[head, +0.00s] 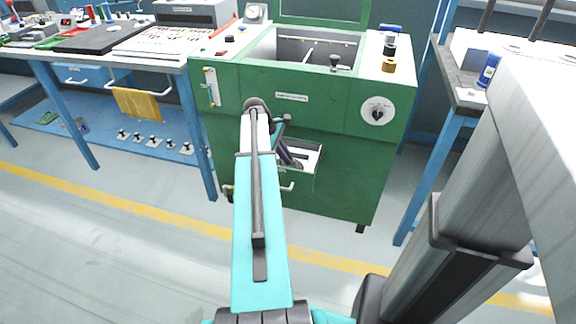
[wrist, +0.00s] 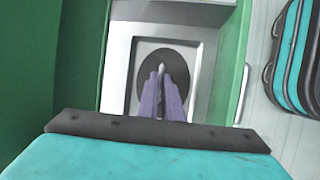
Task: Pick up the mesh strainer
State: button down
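A dark round disc (wrist: 150,62), which looks like the mesh strainer, lies in a square light-grey recess in the wrist view. A small pale upright knob (wrist: 162,68) stands at its middle. My gripper (wrist: 161,76) has purple fingers that point down over the disc. Their tips are close together at the knob. I cannot tell whether they are around it or just short of it. In the head view my gripper (head: 297,164) reaches into an open drawer (head: 312,155) low on the green machine. The strainer cannot be made out there.
The green machine (head: 330,190) has an open top bay and a front dial (head: 378,111). A drawer handle (wrist: 242,93) lies right of the recess. A blue bench (head: 120,58) with a hanging yellow cloth (head: 139,104) stands left. The floor in front is clear.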

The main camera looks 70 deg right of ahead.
jog(key=shift+a+r, duration=0.1)
dwell(0.3)
jog(key=shift+a+r+p, duration=0.15)
jog(key=shift+r+p, duration=0.3)
jog(key=shift+r, duration=0.1)
notch_tip(320, 180, up, 10)
jog(key=p, duration=0.2)
jog(key=s+a, duration=0.1)
jog(key=a, duration=1.6)
jog(key=shift+p, duration=0.35)
jog(key=shift+a+f+b, duration=0.15)
jog(key=shift+a+b, duration=0.15)
jog(key=shift+b, duration=0.9)
jog(key=shift+a+b, duration=0.1)
jog(key=shift+b, duration=0.3)
jog(key=a+b, duration=0.1)
jog(key=b, duration=0.3)
jog(key=shift+a, duration=0.2)
